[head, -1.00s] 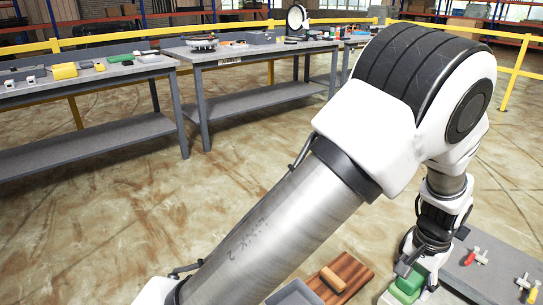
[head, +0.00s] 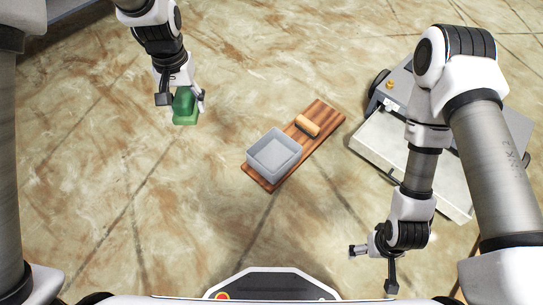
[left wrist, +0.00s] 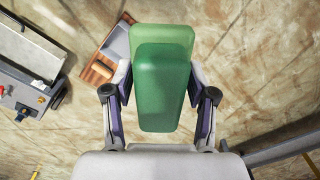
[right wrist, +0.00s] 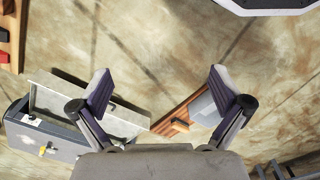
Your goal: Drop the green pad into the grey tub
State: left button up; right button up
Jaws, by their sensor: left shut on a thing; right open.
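The green pad (head: 185,108) is held in my left gripper (head: 181,99), which is shut on it, at the upper left of the head view. The pad (left wrist: 160,85) fills the space between the fingers in the left wrist view. The grey tub (head: 258,160) is a square open box at the middle of the head view, to the right of and below the pad. I see nothing in it. The tub also shows partly in the left wrist view (left wrist: 117,42), beside the pad. My right gripper (head: 373,268) is open and empty, at the lower right.
The tub stands on a striped wooden board (head: 324,117) with a tan block (head: 307,125) on its far end. A grey unit with a pale open tray (head: 400,165) is right of the board. Bare floor lies between the pad and the tub.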

aim_at(270, 161)
jog(key=i+l+u, duration=0.1)
jog(key=i+l, duration=0.15)
jog(key=i+l+u, duration=0.15)
jog(key=l, duration=0.3)
jog(key=i+l+u, duration=0.1)
jog(key=i+l, duration=0.2)
jog(key=i+l+u, duration=0.1)
jog(key=l, duration=0.45)
jog(key=i+j, duration=0.05)
jog(key=i, duration=0.05)
